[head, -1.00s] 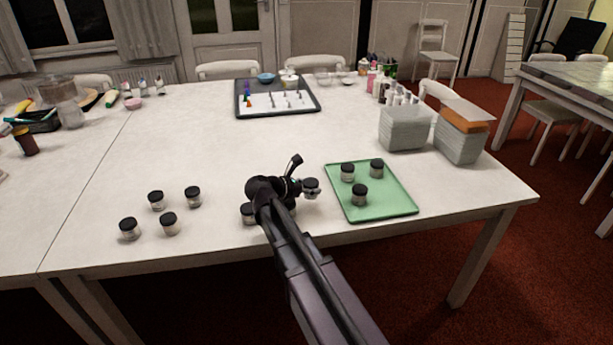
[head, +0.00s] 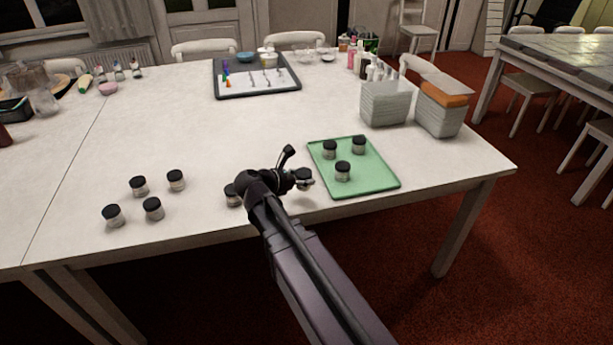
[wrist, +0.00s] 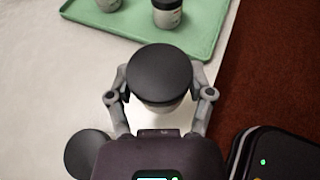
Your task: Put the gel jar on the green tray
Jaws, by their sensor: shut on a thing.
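My gripper (head: 301,181) is shut on a gel jar (wrist: 159,75) with a black lid. In the head view the held jar (head: 303,174) is just left of the green tray (head: 371,181), near its edge. In the wrist view the tray (wrist: 205,35) is ahead of the jar. Several jars stand on the tray, among them a front one (head: 343,171). One jar (head: 233,195) stands on the table just left of my gripper, partly hidden by my arm. Several more jars, such as this one (head: 153,208), stand at the left.
Two grey bins (head: 384,103) (head: 440,110) stand behind the tray. A dark tray (head: 256,75) with small items lies at the back of the white table (head: 180,120). The table's front edge is close. The tray's front part is bare.

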